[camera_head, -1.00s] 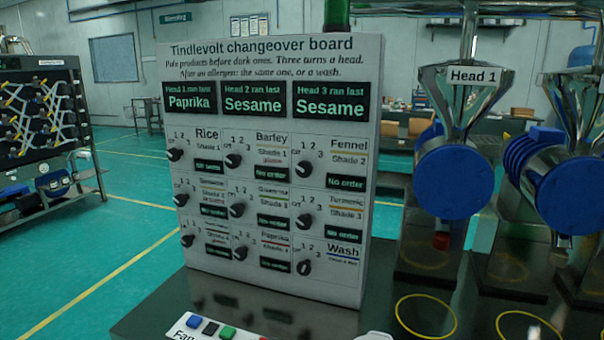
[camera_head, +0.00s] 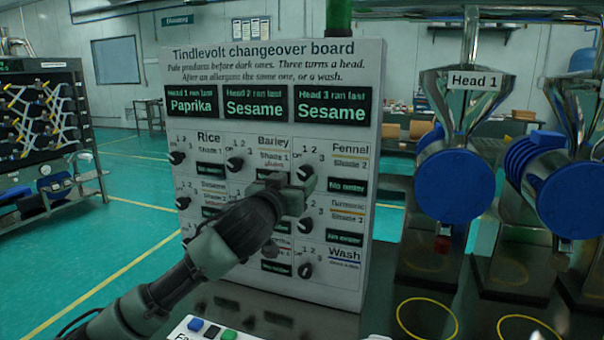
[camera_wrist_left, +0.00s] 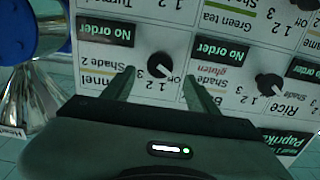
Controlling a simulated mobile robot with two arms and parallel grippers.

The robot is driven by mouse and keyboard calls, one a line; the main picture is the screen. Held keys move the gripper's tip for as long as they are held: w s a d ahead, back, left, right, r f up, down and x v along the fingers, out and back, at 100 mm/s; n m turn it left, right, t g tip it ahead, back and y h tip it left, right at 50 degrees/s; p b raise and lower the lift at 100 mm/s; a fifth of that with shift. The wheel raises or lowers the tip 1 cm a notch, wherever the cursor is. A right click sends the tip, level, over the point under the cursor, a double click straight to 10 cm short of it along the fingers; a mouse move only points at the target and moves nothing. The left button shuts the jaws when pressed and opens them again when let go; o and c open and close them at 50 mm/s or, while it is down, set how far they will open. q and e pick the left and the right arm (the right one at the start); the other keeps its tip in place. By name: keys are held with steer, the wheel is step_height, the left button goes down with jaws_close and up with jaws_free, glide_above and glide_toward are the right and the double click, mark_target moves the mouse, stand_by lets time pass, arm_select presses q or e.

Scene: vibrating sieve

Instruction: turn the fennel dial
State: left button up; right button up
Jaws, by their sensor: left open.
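The fennel dial (camera_wrist_left: 160,65) is a black knob on the white changeover board (camera_head: 376,110), beside the label "Fennel Shade 2". The left wrist view shows it upside down, framed between the two open fingers of my left gripper (camera_wrist_left: 158,76). The fingertips stand either side of it in the picture; I cannot tell whether they touch it. In the head view my left gripper (camera_head: 304,180) is at the board's upper right dial and partly covers it. The fennel display (camera_head: 347,186) reads "No order". My right gripper is not in view.
The barley dial (camera_wrist_left: 270,87) is close beside my left gripper. My left arm covers several middle and lower dials in the head view. The wash dial (camera_head: 305,270) is below. Machine Head 1 (camera_head: 455,190) stands right of the board. A button box (camera_head: 215,331) is in front.

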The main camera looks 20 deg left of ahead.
mark_target(304, 172)
arm_select(q)
steer(key=shift+w+d+p, duration=0.1)
steer(key=shift+w+p, duration=0.25)
steer(key=shift+w, duration=1.9)
jaws_close()
